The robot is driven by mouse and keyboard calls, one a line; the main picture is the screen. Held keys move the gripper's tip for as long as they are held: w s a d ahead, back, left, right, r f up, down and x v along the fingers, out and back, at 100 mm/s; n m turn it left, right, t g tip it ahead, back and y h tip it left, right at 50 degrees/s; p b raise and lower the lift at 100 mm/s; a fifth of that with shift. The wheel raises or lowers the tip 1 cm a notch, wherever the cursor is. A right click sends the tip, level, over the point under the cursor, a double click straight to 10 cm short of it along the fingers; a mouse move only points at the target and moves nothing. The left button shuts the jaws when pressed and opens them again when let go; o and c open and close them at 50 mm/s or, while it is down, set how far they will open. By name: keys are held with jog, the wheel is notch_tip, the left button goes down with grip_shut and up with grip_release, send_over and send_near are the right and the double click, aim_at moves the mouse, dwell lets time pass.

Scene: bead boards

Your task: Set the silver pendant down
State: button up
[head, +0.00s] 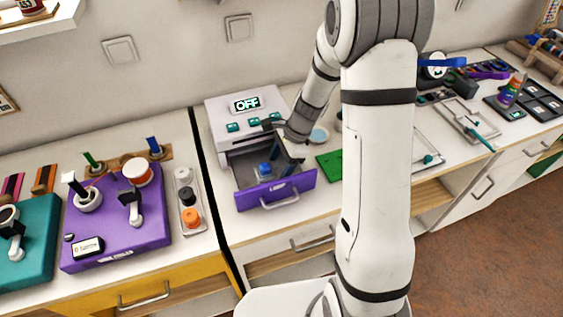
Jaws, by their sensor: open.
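I cannot make out a silver pendant; it may be too small or hidden behind my arm. My gripper (284,164) is at the right side of an open drawer (277,191) with a purple front, which extends from a white machine (222,112). The gripper is small and partly hidden by my wrist; it points down and its jaws are open. A small blue piece (265,168) is in the drawer, left of the gripper. I cannot tell whether the gripper touches anything.
A green board (331,164) lies right of the drawer. A purple board (155,224) with cups and a narrow tray (202,226) of coloured pots stand to the left. My arm hides part of the right counter.

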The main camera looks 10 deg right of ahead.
jog(key=shift+r, duration=0.15)
jog(key=s+v, duration=0.1)
jog(key=v, duration=1)
jog(key=s+d+r+n+t+h, duration=0.1)
jog(key=s+r+n, duration=0.3)
jog(key=s+n, duration=0.4)
jog(key=s+d+r+n+t+h, duration=0.1)
jog(key=s+r+n, duration=0.4)
jog(key=s, duration=0.5)
jog(key=n+t+h, duration=0.1)
jog(key=n+h, duration=0.1)
jog(key=shift+d+r+n+p, duration=0.2)
jog(key=shift+d+n+p, duration=0.1)
jog(key=shift+n, duration=0.1)
jog(key=shift+s, duration=0.1)
jog(key=shift+c, duration=0.2)
